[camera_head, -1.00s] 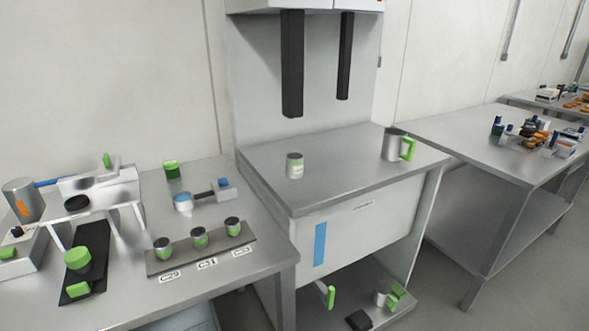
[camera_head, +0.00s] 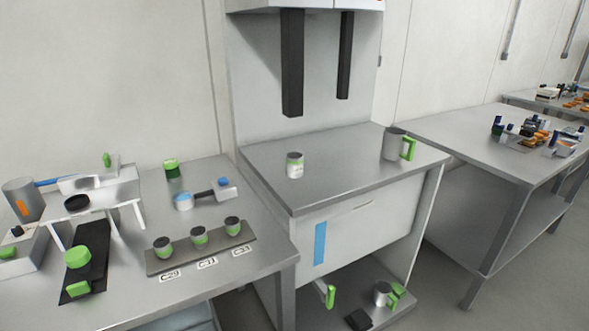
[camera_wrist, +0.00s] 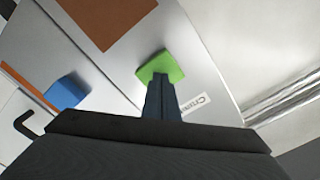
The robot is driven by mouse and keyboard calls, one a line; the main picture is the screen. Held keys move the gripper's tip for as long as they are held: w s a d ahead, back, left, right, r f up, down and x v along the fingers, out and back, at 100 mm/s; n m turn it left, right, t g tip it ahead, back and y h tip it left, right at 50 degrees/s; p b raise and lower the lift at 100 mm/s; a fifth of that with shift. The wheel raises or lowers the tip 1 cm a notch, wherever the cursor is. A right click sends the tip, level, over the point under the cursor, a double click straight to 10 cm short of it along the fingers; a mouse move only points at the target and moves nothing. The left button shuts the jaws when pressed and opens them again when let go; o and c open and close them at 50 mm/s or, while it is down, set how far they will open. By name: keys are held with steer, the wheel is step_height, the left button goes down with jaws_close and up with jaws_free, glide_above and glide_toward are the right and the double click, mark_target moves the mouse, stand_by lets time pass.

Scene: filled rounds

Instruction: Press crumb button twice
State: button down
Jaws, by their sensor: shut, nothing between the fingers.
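A green square button (camera_wrist: 158,65) sits on a pale panel in the wrist view. A white label (camera_wrist: 196,107) beside it starts with "Crum", and the rest of it is cut off or blurred. My gripper (camera_wrist: 160,82) is shut and empty, with its dark blue fingers together. The fingertips overlap the lower edge of the button in the picture. I cannot tell whether they touch it or whether it is pushed in. My gripper does not show in the head view.
In the wrist view a blue block (camera_wrist: 65,92) and a dark hooked handle (camera_wrist: 30,125) lie left of the fingers, with a brown patch (camera_wrist: 107,20) above. The head view shows a steel bench with a jar (camera_head: 295,165) and a green-handled jug (camera_head: 394,145).

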steer(key=shift+w, duration=0.15)
steer(key=shift+w+a, duration=0.45)
steer(key=shift+w, duration=0.1)
steer(key=shift+w+a+p, duration=0.15)
steer(key=shift+w+p, duration=0.1)
steer(key=shift+p, duration=0.05)
steer(key=shift+w+a, duration=0.15)
steer(key=shift+w, duration=0.05)
steer(key=shift+s, duration=0.1)
steer(key=b+v, duration=0.4)
steer(key=v, duration=0.3)
stand_by(0.6)
steer(key=shift+s+d, duration=0.2)
stand_by(0.4)
